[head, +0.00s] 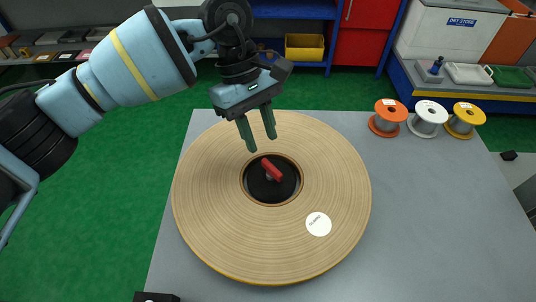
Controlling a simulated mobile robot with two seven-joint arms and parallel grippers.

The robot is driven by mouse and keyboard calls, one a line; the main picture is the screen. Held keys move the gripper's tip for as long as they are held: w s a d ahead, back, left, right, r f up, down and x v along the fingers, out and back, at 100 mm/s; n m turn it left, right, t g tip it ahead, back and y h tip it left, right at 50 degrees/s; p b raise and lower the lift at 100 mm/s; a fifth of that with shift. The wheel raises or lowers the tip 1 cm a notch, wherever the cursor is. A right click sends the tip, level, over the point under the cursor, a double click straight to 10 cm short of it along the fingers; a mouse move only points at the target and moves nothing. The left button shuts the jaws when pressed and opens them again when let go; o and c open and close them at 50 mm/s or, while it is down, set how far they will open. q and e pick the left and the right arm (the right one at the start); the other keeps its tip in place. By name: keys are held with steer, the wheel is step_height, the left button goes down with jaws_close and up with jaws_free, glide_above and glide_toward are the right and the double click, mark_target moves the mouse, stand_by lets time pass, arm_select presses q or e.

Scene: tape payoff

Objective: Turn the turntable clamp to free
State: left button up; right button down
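The turntable (225,225) is a large round tan disc lying flat on the grey table. At its middle is a black hub (259,190) with a red clamp handle (271,169) on top, set at a slant. A white round label (318,224) with small print is on the disc, right of and nearer than the hub. My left gripper (260,145) points down above the far part of the disc, just beyond the red handle. Its two green fingers are apart with nothing between them, and they appear clear of the handle. My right gripper is out of view.
Orange (389,116), white (428,118) and yellow (465,119) spools stand at the table's far right. The grey table (430,220) is bare right of the disc. Shelves, a yellow bin (304,47) and a red cabinet (358,45) stand behind.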

mark_target(270, 164)
arm_select(q)
steer(key=shift+x, duration=3.1)
jaws_close()
